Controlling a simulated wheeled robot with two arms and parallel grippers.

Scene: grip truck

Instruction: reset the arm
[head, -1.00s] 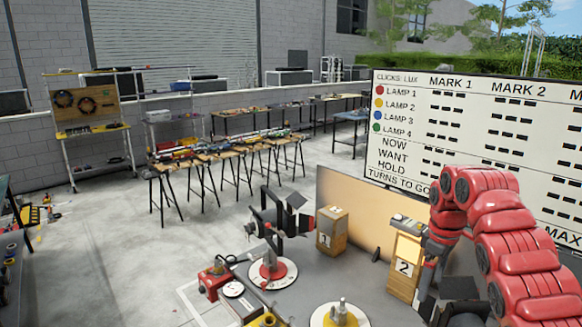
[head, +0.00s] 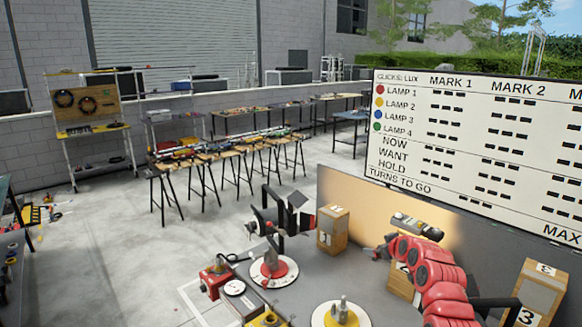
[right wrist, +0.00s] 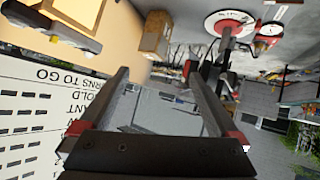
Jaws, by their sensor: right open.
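My right arm (head: 435,280) is red and reaches in from the lower right in the head view. My right gripper (head: 374,253) shows small at its far end, in front of the tan panel and left of the box marked 2 (head: 400,284). In the right wrist view the gripper (right wrist: 157,75) is open, with nothing between its two dark fingers. A dark oblong device (head: 417,227) shows above box 2, which the arm partly hides. The wrist view also shows the device (right wrist: 55,27) at upper left. My left gripper is not in view.
A black lamp (head: 281,218) stands on a red and white disc beside a red control box (head: 215,279). Boxes 1 (head: 333,229) and 3 (head: 537,292) stand on the grey table (head: 295,303). A tan panel (head: 345,190) and a lettered board (head: 480,150) rise behind.

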